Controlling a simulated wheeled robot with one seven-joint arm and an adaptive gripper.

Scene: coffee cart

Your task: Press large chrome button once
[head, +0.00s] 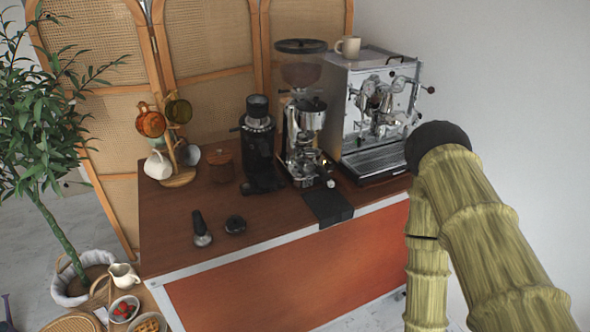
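The chrome espresso machine (350,120) stands at the back right of the cart, with knobs and levers on its front. A chrome coffee grinder (304,135) with a dark, see-through hopper stands just left of it. I cannot single out a large chrome button at this size; small bright parts show low on the grinder's front and on the machine. My arm, bamboo-patterned with a dark rounded joint, rises at the right, in front of the machine's right side in the picture. My gripper is not in view.
On the wooden cart top (165,235) are a black grinder (258,140), a lidded jar (221,166), a mug tree (178,178), a portafilter (201,228), a tamper (235,224) and a black mat (327,207). A cup (348,46) sits on the machine. The front left top is mostly clear.

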